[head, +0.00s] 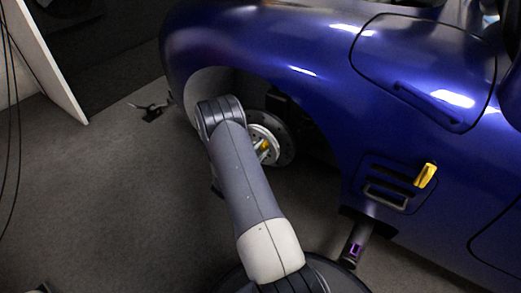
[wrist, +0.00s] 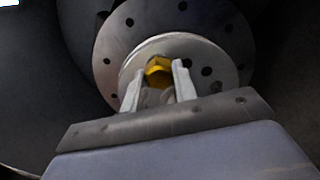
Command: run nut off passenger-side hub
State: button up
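The gold hub nut (head: 263,146) sits at the centre of the wheel hub (head: 266,130) inside the blue car's front wheel arch. In the wrist view the nut (wrist: 158,71) lies between the two pale fingers of my gripper (wrist: 160,78). The fingers flank it left and right with no clear gap, so my gripper looks shut on it. The nut is still at the hub face (wrist: 207,71). In the head view my arm hides the gripper and part of the hub.
The blue car body (head: 300,75) curves over the hub. A yellow piece (head: 425,175) is at the side vent (head: 390,188). A dark stand with a purple mark (head: 355,246) is below the body.

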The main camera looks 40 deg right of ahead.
jog(key=c, duration=0.5)
jog(key=shift+o, duration=0.2)
jog(key=n+p, duration=0.1)
jog(key=n, duration=0.9)
jog(key=n+p, duration=0.1)
jog(key=n, duration=0.3)
jog(key=o, duration=0.8)
jog(key=shift+a, duration=0.1)
jog(key=shift+o, duration=0.2)
